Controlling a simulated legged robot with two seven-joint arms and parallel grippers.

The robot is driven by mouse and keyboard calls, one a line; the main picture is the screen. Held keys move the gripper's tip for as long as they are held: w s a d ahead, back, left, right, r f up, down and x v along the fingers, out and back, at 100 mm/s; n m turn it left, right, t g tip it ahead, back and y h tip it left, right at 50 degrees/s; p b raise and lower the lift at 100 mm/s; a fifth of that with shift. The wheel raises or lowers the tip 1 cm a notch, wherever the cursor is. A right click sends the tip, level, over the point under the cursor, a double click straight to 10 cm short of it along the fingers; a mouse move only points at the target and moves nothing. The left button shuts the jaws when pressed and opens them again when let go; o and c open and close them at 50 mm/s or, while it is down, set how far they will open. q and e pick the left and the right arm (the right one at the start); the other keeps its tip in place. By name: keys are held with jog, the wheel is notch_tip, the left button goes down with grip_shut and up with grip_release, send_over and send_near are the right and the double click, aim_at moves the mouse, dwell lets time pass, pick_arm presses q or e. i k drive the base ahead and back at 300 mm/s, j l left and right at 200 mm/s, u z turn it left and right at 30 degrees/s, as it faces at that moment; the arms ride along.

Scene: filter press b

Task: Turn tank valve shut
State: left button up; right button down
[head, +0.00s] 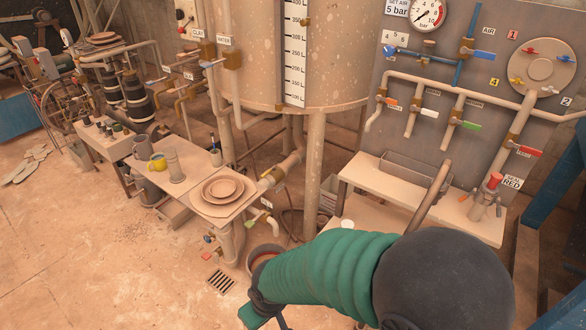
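The large beige tank (340,60) stands at the centre back on legs, with a litre scale on its front. A pipe from under it leads to a brass valve (270,179) beside the small table with plates. I cannot tell from the labels which is the tank valve. My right arm, in a green sleeve, reaches in from the lower right. Its gripper (263,316) is at the bottom edge, partly cut off, below and apart from these valves. My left gripper is out of view.
A bucket (264,256) stands on the floor by the arm, near a floor drain (221,281). Plates (223,189) lie on the small table. At right, a panel (470,90) carries coloured valve handles above a metal bench (400,190). The lower-left floor is clear.

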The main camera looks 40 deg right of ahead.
aim_at(268, 171)
jog(key=i+z, duration=0.2)
jog(key=z, duration=0.25)
jog(key=i+z, duration=0.2)
jog(key=z, duration=0.2)
jog(key=i+j+z, duration=0.2)
jog(key=z, duration=0.25)
jog(key=i+j+z, duration=0.2)
jog(key=z, duration=0.25)
jog(key=i+j, duration=0.2)
jog(key=i+j+z, duration=0.1)
jog(key=j, duration=0.3)
jog(key=i+j, duration=0.25)
jog(key=i+j+z, duration=0.15)
jog(key=j, duration=0.25)
jog(key=i+j, duration=0.15)
jog(key=j, duration=0.2)
jog(key=i+j+z, duration=0.1)
jog(key=j, duration=0.25)
jog(key=i, duration=0.05)
